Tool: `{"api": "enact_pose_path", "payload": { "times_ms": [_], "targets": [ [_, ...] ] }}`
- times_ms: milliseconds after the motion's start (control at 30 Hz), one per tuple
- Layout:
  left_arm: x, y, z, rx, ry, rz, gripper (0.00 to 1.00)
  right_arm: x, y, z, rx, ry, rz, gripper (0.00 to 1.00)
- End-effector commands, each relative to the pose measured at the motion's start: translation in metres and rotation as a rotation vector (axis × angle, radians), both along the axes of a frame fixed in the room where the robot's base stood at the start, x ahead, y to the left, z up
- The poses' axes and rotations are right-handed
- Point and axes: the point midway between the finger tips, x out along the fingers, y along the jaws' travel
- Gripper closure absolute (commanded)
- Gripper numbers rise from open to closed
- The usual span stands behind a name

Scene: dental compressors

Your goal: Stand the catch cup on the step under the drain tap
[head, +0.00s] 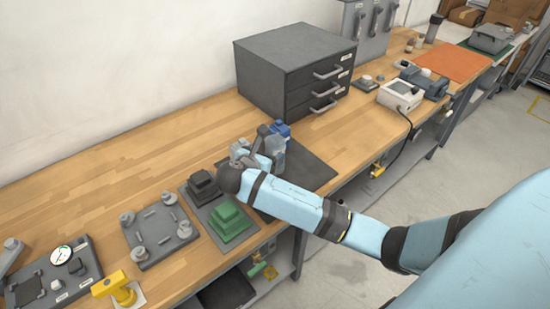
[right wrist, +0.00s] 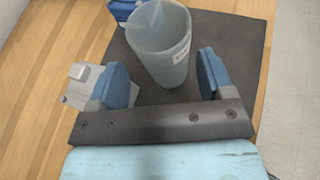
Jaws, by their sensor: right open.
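A translucent grey-blue cup (right wrist: 163,45), which looks like the catch cup, stands upright on a dark mat (right wrist: 235,35) in the right wrist view. My right gripper (right wrist: 167,78) is open, with one blue-padded finger on each side of the cup and a gap visible at the left finger. In the head view my right gripper (head: 262,148) is over the mat, and my arm partly hides that area. I cannot make out the drain tap or its step for certain. My left gripper is not in view.
A blue object (right wrist: 124,9) stands just behind the cup, and a grey block (right wrist: 80,84) lies beside the left finger. A grey drawer cabinet (head: 295,70) stands behind. Black (head: 203,185) and green (head: 230,221) stepped blocks sit nearby. Small yellow fittings (head: 377,170) show under the bench edge.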

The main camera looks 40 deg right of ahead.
Motion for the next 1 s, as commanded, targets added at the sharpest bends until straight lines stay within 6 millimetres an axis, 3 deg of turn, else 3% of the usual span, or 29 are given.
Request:
{"api": "enact_pose_path", "payload": {
  "times_ms": [300,567,733,1000],
  "targets": [
    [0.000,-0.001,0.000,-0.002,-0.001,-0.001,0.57,0.014,-0.036,-0.021,-0.002,0.001,-0.002,0.26],
    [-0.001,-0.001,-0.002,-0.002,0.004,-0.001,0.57,0.016,-0.039,-0.022,-0.001,0.000,0.000,0.26],
    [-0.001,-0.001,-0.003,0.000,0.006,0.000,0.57,0.016,-0.039,-0.022,-0.001,0.000,0.000,0.62],
    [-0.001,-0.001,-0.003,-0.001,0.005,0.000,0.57,0.016,-0.039,-0.022,-0.001,0.001,-0.001,0.66]
  ]
}}
